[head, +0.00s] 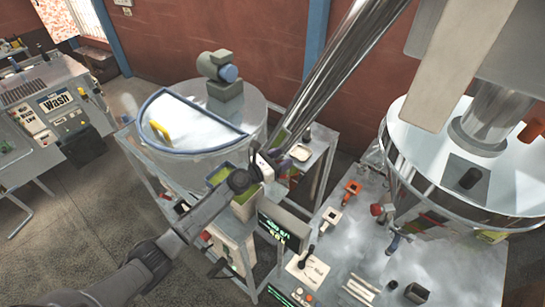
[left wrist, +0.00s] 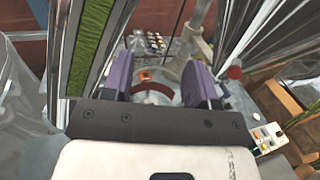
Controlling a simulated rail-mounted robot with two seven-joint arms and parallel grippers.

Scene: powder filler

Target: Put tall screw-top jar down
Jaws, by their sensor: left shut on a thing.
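My left gripper (head: 281,150) reaches in from the lower left in the head view, in front of the chrome column and beside the round machine top. In the left wrist view its two purple fingers (left wrist: 160,83) stand apart with a pale, see-through body between them. I take this to be the tall screw-top jar (left wrist: 152,92); a dark red arc shows on it. The gripper is shut on it. Its base is hidden, and in the head view I cannot make out its outline. It appears to be held up in the air. My right gripper is not in view.
A grey worktable (head: 430,270) at the lower right carries orange-handled parts, a dark cup and small tools. A large steel drum (head: 470,200) overhangs its far side. The polished column (head: 335,75) rises close to my gripper.

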